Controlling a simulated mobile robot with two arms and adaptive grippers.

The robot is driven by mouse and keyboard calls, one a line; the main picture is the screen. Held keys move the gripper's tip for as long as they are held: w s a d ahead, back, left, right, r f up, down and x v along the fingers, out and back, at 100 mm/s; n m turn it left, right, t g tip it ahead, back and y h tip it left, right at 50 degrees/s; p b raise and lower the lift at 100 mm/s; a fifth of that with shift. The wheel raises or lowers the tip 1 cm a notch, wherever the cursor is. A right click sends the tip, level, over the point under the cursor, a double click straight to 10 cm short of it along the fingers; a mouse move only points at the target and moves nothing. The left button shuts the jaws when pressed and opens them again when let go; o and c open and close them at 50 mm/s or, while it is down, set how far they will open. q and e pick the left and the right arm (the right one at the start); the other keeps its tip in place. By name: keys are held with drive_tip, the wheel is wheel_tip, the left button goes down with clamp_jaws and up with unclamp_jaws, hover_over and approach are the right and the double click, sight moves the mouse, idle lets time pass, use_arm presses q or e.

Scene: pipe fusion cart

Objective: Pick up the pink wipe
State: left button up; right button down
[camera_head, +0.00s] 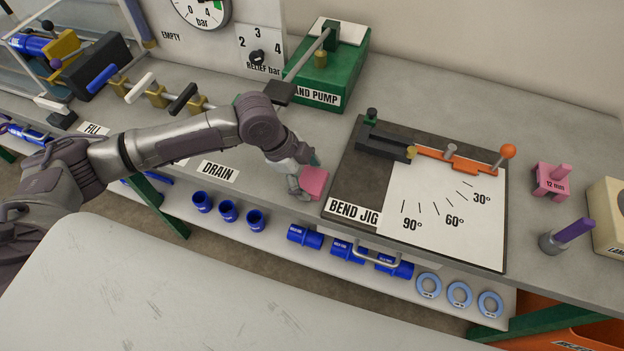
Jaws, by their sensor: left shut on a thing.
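The pink wipe (314,183) is a small pink block-like pad on the grey bench top, just left of the bend jig. My left gripper (305,180) reaches in from the left and is shut on the wipe at its left side. Part of the wipe is hidden by the fingers. I cannot tell whether the wipe touches the bench or is slightly above it. My right gripper is not in view.
The bend jig (340,190) lies close to the right of the wipe. The green hand pump (335,70) stands behind. A pink 12 mm block (551,180) and a purple-handled tool (568,236) are at the right. Blue fittings (228,210) sit on a lower shelf in front.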

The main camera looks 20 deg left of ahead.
sight(307, 182)
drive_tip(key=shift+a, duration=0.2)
use_arm(q)
drive_tip(key=shift+r, duration=0.4)
drive_tip(key=r, duration=0.2)
drive_tip(key=r+b, duration=0.1)
drive_tip(key=shift+s+r, duration=0.25)
drive_tip(key=shift+s, duration=0.05)
drive_tip(key=s+d+r+b, duration=0.1)
drive_tip(key=s+d+r, duration=0.1)
drive_tip(key=s+r, duration=0.4)
drive_tip(key=s, duration=0.4)
drive_tip(key=shift+s+d+r, duration=0.3)
drive_tip(key=shift+s+r, duration=0.05)
drive_tip(key=shift+s, duration=0.05)
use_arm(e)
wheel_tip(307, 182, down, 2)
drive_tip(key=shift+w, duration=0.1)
